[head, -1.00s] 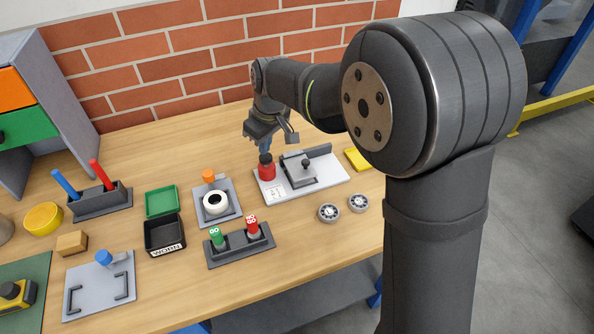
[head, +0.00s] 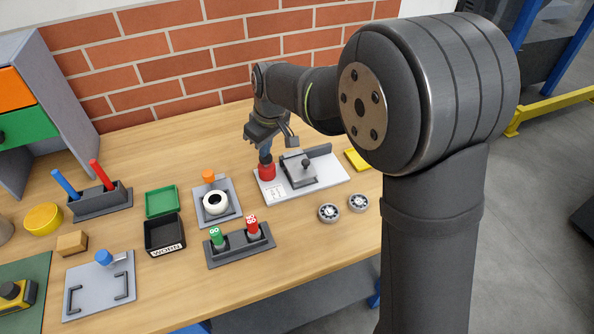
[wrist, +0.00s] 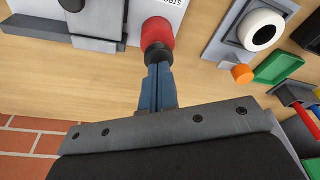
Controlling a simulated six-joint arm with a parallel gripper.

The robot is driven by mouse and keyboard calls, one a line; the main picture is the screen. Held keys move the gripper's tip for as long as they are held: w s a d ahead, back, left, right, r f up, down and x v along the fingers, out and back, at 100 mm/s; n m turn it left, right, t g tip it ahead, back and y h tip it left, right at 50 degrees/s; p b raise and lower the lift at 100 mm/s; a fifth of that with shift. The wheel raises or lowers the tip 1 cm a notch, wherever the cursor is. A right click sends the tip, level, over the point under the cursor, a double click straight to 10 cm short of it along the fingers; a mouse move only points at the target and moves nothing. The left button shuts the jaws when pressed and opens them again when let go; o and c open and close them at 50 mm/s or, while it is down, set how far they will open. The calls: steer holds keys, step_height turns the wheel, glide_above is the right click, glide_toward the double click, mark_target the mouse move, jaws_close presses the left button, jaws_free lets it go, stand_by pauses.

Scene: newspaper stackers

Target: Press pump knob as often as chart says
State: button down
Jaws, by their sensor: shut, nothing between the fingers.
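The pump is a red cylinder (head: 267,172) with a dark knob (head: 265,159) on top, on the left end of a white plate (head: 330,183). A white chart card (head: 275,193) with small marks lies on the plate in front of the pump; its marks are too small to read. My gripper (head: 265,153) is shut and points down right at the knob. In the wrist view the blue closed fingertips (wrist: 158,68) meet the dark knob (wrist: 157,55), with the red pump body (wrist: 158,33) beyond. I cannot tell how far the knob is pressed.
A grey block with a black knob (head: 299,169) stands on the plate right of the pump. A white roll (head: 215,203) on a grey base stands to the left.

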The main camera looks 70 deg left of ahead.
steer(key=shift+x, duration=0.85)
steer(key=shift+s+a+v, duration=0.1)
steer(key=shift+a+v, duration=0.05)
steer(key=shift+v, duration=0.9)
steer(key=shift+s+a+v, duration=0.1)
steer(key=shift+v, duration=1)
steer(key=shift+s+a+v, duration=0.1)
steer(key=shift+a+v, duration=0.05)
steer(key=shift+v, duration=0.9)
steer(key=shift+w+d+x, duration=0.1)
steer(key=shift+d+x, duration=0.05)
steer(key=shift+x, duration=0.7)
steer(key=shift+w+d+x, duration=0.1)
steer(key=shift+d+x, duration=0.05)
steer(key=shift+x, duration=0.7)
steer(key=shift+w+d+x, duration=0.1)
steer(key=shift+d+x, duration=0.05)
steer(key=shift+x, duration=0.7)
steer(key=s+a+v, duration=0.1)
steer(key=v, duration=0.6)
steer(key=shift+w+d+x, duration=0.1)
steer(key=shift+w+x, duration=0.05)
steer(key=shift+x, duration=0.8)
steer(key=shift+w+d+x, duration=0.15)
steer(key=shift+x, duration=0.75)
steer(key=shift+w+d+x, duration=0.1)
steer(key=shift+w+x, duration=0.05)
steer(key=shift+x, duration=0.8)
steer(key=shift+f, duration=0.2)
